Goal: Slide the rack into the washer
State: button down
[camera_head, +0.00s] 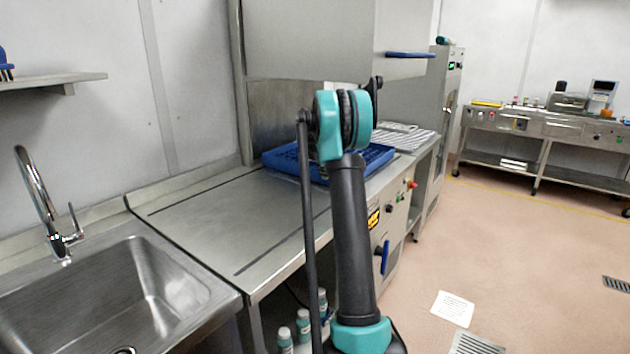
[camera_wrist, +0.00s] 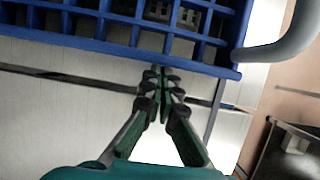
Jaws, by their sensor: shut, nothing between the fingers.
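The blue rack (camera_head: 282,160), an open grid of compartments, sits at the far end of the steel counter, under the raised hood of the washer (camera_head: 310,40). My arm hides its middle in the head view. The rack (camera_wrist: 120,38) also fills the top of the wrist view. My gripper (camera_wrist: 160,72) is shut and empty, with its green fingers pointing at the rack's near wall. The fingertips are at or very close to that wall; I cannot tell whether they touch. In the head view the gripper is hidden behind my arm.
A sink (camera_head: 110,300) with a tap (camera_head: 45,205) is at the left. The counter (camera_head: 220,215) between sink and rack is clear. A blue handle (camera_head: 408,54) sticks out from the hood. A grey curved bar (camera_wrist: 285,45) is right of the rack. Bottles (camera_head: 303,325) stand below the counter.

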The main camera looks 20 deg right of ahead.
jog(key=shift+w+d, duration=0.5)
jog(key=shift+d, duration=0.2)
jog(key=shift+w+d, duration=0.5)
jog(key=shift+d, duration=0.15)
